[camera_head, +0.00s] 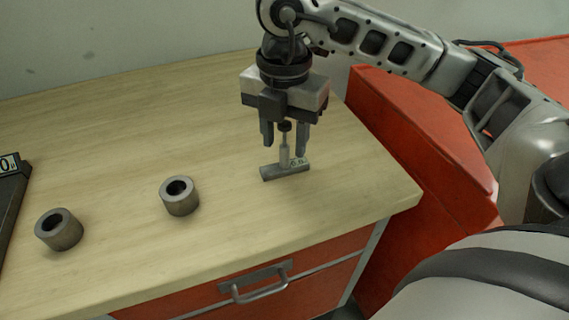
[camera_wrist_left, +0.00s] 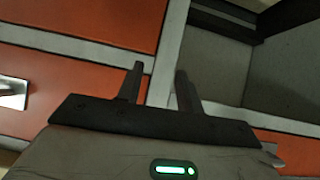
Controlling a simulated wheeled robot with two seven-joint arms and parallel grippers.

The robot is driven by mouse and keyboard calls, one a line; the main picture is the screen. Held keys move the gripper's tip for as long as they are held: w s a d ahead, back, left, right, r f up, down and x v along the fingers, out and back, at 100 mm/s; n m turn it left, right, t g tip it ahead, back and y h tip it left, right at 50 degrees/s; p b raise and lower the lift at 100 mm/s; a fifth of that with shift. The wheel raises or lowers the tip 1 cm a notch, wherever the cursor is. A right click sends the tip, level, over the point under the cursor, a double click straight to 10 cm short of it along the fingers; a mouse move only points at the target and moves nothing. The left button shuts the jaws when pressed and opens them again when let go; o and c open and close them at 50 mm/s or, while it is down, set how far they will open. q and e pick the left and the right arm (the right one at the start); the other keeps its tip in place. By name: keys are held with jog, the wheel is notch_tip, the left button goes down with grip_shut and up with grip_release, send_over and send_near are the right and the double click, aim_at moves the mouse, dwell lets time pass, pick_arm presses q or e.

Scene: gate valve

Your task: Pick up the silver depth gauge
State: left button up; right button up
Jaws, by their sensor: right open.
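The silver depth gauge (camera_head: 285,170) stands on the wooden worktop in the head view. It has a wide flat base with a small display and a thin upright stem with a dark knob on top. My right gripper (camera_head: 284,147) is above it, pointing down and open. Its two fingers are on either side of the upper stem, and I cannot tell whether they touch it. My left gripper (camera_wrist_left: 158,82) shows only in the left wrist view. Its fingers are apart with nothing between them, in front of orange drawer fronts.
Two grey metal rings stand on the worktop (camera_head: 120,130), one near the middle (camera_head: 180,196) and one farther left (camera_head: 58,229). A dark device with a display (camera_head: 10,180) sits at the left edge. The worktop's front edge and an orange drawer with a handle (camera_head: 262,284) are below.

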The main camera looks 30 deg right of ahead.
aim_at(285, 159)
jog(key=shift+f, duration=1.4)
grip_shut()
